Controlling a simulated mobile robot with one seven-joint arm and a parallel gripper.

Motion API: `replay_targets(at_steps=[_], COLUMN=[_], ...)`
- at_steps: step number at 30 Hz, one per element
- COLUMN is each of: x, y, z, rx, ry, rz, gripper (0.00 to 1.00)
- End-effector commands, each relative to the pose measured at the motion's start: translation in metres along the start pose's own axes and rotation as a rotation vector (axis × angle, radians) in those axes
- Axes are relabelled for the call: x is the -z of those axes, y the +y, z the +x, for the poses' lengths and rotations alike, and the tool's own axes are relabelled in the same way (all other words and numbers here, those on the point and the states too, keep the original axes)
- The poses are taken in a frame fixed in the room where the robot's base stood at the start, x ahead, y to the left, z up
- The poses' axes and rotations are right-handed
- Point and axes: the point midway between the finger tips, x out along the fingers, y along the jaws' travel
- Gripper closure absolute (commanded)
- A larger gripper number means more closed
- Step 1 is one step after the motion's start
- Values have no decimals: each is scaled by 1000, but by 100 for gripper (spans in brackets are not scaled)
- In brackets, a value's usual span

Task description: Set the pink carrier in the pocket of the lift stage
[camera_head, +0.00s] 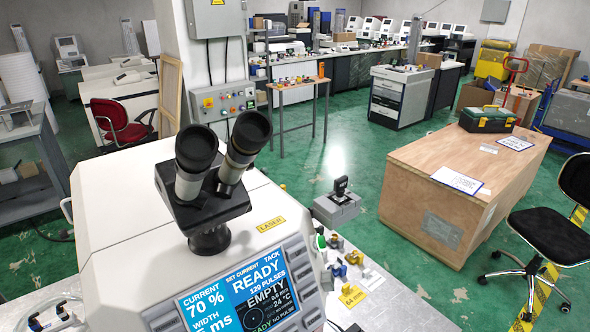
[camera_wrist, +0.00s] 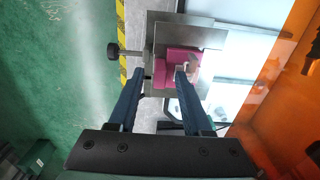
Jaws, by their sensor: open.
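The pink carrier (camera_wrist: 182,54) is in the wrist view, at a grey metal plate that looks like part of the lift stage (camera_wrist: 212,36), with a black knob (camera_wrist: 113,50) on its left. My gripper (camera_wrist: 160,73) has its two blue fingers apart, with the tips at the near edge of the carrier. The right fingertip overlaps the pink in the picture. I cannot tell whether either finger touches it, or whether the carrier is seated in a pocket. A small pale part shows on the carrier's right. Neither carrier nor gripper is recognisable in the head view.
An orange panel (camera_wrist: 287,75) stands close on the right in the wrist view. Green floor with yellow-black tape (camera_wrist: 121,25) lies at left. In the head view, a white laser machine (camera_head: 130,205) with eyepieces and a screen reading "READY" and "EMPTY" fills the foreground. A wooden crate (camera_head: 430,200) stands at right.

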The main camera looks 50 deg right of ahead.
Motion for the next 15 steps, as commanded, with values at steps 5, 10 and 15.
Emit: replay_targets(at_steps=[5, 10, 15], x=[0, 0, 1], y=[0, -1, -2], z=[-5, -22, -57], rx=[0, 4, 6], ry=[0, 2, 2], rz=[0, 0, 0], gripper=[51, 51, 51])
